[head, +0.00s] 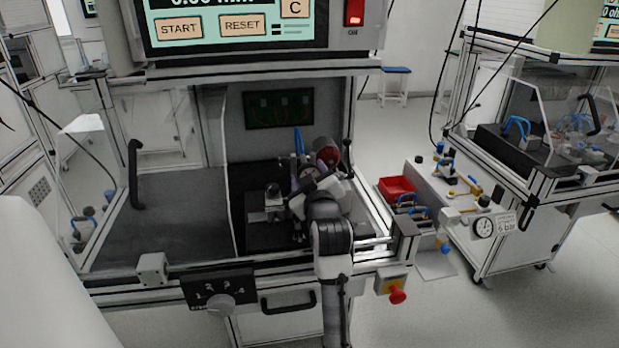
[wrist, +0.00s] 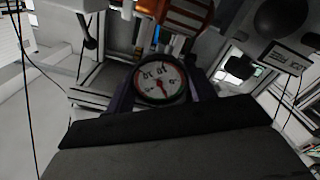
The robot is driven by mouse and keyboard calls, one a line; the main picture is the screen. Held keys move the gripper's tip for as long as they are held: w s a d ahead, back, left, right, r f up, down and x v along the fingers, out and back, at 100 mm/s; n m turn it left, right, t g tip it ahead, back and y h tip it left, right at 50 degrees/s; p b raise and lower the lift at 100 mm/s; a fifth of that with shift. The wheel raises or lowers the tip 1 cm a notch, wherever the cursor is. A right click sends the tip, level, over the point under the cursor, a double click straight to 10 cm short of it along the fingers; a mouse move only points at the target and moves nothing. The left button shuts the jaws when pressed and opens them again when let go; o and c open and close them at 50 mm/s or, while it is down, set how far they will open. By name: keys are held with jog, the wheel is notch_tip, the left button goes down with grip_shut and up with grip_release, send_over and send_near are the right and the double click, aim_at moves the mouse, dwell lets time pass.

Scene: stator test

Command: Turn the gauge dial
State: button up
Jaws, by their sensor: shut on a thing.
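The gauge dial (wrist: 160,82) shows in the wrist view as a round white face with dark numbers, a red needle and a dark rim. Dark finger-like parts stand close on both sides of it. My gripper (wrist: 162,92) is shut on the gauge dial. A wide dark part fills the bottom of the wrist view. In the head view my gripper (head: 306,180) is inside the test cell, by a red round part (head: 327,152). My arm and wrist hide the contact there, and the dial face cannot be made out.
A fixture block (head: 266,205) stands left of my gripper. The cell's left floor (head: 170,225) is clear. A knob panel (head: 219,290) and a red emergency button (head: 397,294) sit along the front edge. A red bin (head: 396,187) and another gauge (head: 483,228) are at right.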

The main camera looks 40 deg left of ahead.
dwell(0.4)
jog(key=o, duration=1)
jog(key=b+v, duration=0.3)
jog(key=v, duration=1)
jog(key=shift+s+d, duration=0.25)
jog(key=shift+d, duration=0.1)
